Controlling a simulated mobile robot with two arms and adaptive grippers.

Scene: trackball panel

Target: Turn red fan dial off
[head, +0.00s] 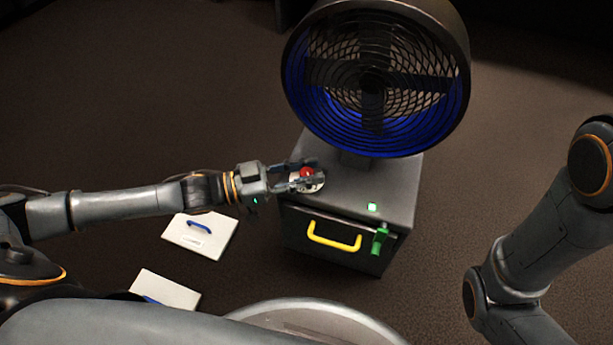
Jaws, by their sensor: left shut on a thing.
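The red dial (307,172) sits on a pale round base near the left edge of the dark box's top. My left gripper (312,174) comes in from the left and is shut on the red dial, with a finger on either side of it. The fingers hide part of the dial, so its exact setting cannot be read. The fan (375,75) stands at the back of the box, with a dark round grille and a blue-lit inner ring. My right arm shows at the right, but its gripper is out of view.
The dark box (375,185) has a lit green square (373,207), a yellow handle (334,240) and a green latch-like part (380,240) at its front. Two white panels (220,240) (165,288) with blue handles lie on the floor at left. Floor right of the box is clear.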

